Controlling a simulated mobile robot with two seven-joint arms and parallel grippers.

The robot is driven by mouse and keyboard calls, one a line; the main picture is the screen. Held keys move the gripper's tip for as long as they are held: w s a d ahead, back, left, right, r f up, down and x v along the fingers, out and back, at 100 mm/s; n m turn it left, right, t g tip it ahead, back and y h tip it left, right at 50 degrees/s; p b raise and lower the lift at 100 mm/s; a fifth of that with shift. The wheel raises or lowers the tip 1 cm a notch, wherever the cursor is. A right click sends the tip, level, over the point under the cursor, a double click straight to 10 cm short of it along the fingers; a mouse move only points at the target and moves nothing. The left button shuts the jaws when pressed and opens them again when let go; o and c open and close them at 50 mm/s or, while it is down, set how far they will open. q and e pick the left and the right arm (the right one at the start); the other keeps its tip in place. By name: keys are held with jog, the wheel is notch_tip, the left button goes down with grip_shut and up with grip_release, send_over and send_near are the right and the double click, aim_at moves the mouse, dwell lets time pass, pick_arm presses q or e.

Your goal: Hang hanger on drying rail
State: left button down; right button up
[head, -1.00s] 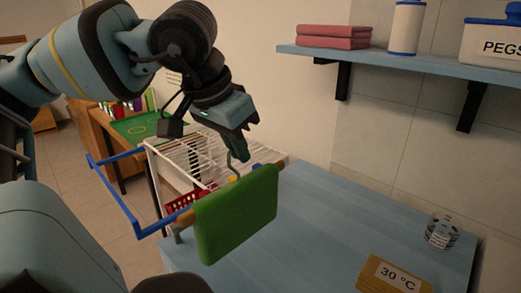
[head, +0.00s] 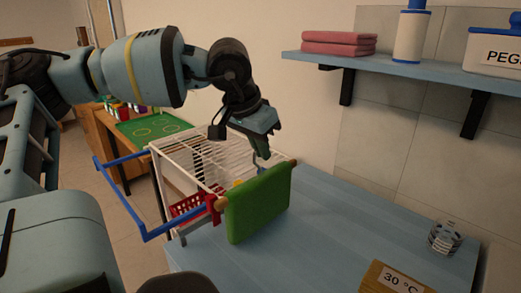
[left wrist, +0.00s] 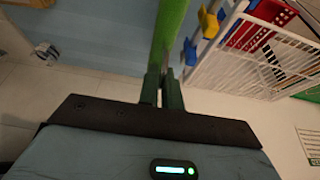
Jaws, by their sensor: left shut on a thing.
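My left gripper (head: 262,150) is shut on the metal hook of the hanger, whose wooden bar end (head: 292,162) shows. A green cloth (head: 260,205) drapes over the bar and hangs upright in front of the white wire rack. In the left wrist view the fingers (left wrist: 163,88) are closed, with the green cloth (left wrist: 170,30) seen edge-on beyond them. A blue rail (head: 122,205) sticks out from the rack's left side; I take it as the drying rail. The hanger's hook is in the fingers, not on the rail. My right gripper is not in view.
The white rack (head: 180,140) stands at the blue tabletop's (head: 330,225) left, with a red basket (head: 190,207). A glass (head: 445,238) and a "30 °C" box (head: 395,278) stand at the right. A wall shelf (head: 400,68) holds pink towels, a bottle and a pegs box.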

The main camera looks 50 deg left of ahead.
pick_arm(q)
jog(key=shift+f, duration=0.5)
jog(key=c, duration=1.6)
grip_release()
jog(key=shift+r, duration=0.2)
jog(key=v, duration=1.2)
jog(key=shift+d+p, duration=0.1)
jog(key=shift+p, duration=0.25)
